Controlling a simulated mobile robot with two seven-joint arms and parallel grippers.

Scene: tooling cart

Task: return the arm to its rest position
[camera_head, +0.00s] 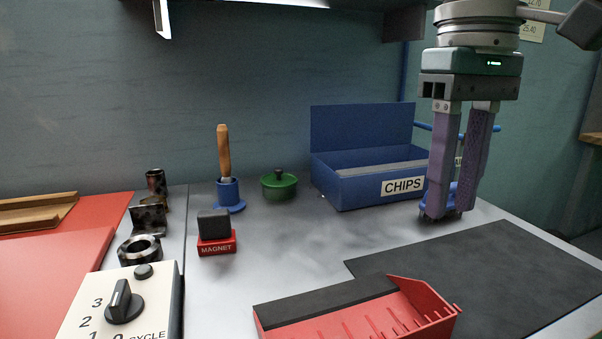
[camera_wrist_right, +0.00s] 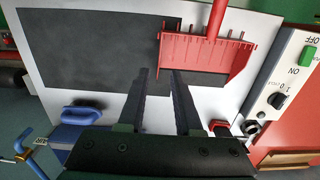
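My right gripper (camera_head: 446,214) hangs upright at the right of the head view, its two purple fingers pointing down. It is in front of the right end of the blue chips box (camera_head: 365,188). In the right wrist view the two dark fingers (camera_wrist_right: 166,72) stand apart with nothing between them, above the dark mat (camera_wrist_right: 85,50). A small blue object shows by the fingertips in the head view; whether they touch it I cannot tell. My left gripper is in neither view.
A red toothed pan (camera_head: 390,313) lies at the front on the dark mat (camera_head: 500,270). A red magnet block (camera_head: 217,247), a blue-based brush (camera_head: 228,190) and a green pot (camera_head: 279,186) stand left of the box. A control box (camera_head: 150,290) is front left.

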